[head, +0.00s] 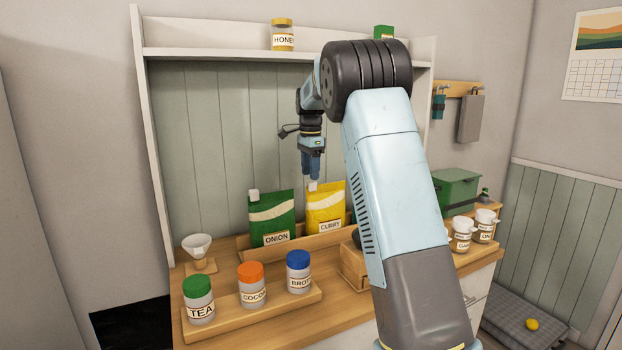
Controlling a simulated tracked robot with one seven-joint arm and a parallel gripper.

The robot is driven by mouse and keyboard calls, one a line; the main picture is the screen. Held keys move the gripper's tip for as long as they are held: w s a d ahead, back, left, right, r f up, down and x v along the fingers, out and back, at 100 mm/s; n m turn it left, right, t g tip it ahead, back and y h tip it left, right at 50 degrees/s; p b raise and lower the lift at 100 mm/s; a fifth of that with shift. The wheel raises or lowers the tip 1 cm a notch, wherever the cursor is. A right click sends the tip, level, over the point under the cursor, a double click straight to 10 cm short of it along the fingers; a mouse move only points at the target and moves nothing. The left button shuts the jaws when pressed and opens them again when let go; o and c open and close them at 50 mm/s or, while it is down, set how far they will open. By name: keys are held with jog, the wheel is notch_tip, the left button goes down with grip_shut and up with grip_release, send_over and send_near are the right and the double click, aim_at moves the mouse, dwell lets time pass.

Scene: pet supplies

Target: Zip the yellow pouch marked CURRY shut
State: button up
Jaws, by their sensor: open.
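The yellow pouch (326,207) marked CURRY stands in a wooden rack (300,241) at the back of the counter, with a pale wavy band across it. A small white zip slider (313,186) shows at its top left corner. My gripper (311,178) points down just above that corner, close to the slider. It is open, and I see nothing held in it. Whether a fingertip touches the slider cannot be told from this view. The right part of the pouch is partly hidden by my arm.
A green pouch (272,215) marked ONION stands left of the yellow one, with its own white slider (254,196). Jars marked TEA (199,301), COCOA (251,286) and BROTH or similar (298,272) stand on a front tray. A white funnel (197,246) stands at left. A shelf (230,52) runs above.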

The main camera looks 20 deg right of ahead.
notch_tip(320, 180, up, 10)
jog(key=shift+r, duration=0.2)
dwell(0.4)
jog(key=s+a+r+n+t, duration=0.15)
jog(key=s+n, duration=0.25)
jog(key=s, duration=0.8)
jog(key=s+a+r+n+t, duration=0.15)
jog(key=s+n, duration=0.25)
jog(key=s, duration=0.8)
jog(key=s+a+f+n+t, duration=0.1)
jog(key=s+f+n, duration=0.3)
jog(key=s, duration=0.7)
jog(key=s+a+f+n+t, duration=0.1)
jog(key=s+f+n, duration=0.3)
jog(key=s+f, duration=0.5)
jog(key=s, duration=0.2)
jog(key=shift+s+t, duration=0.3)
jog(key=shift+s, duration=0.05)
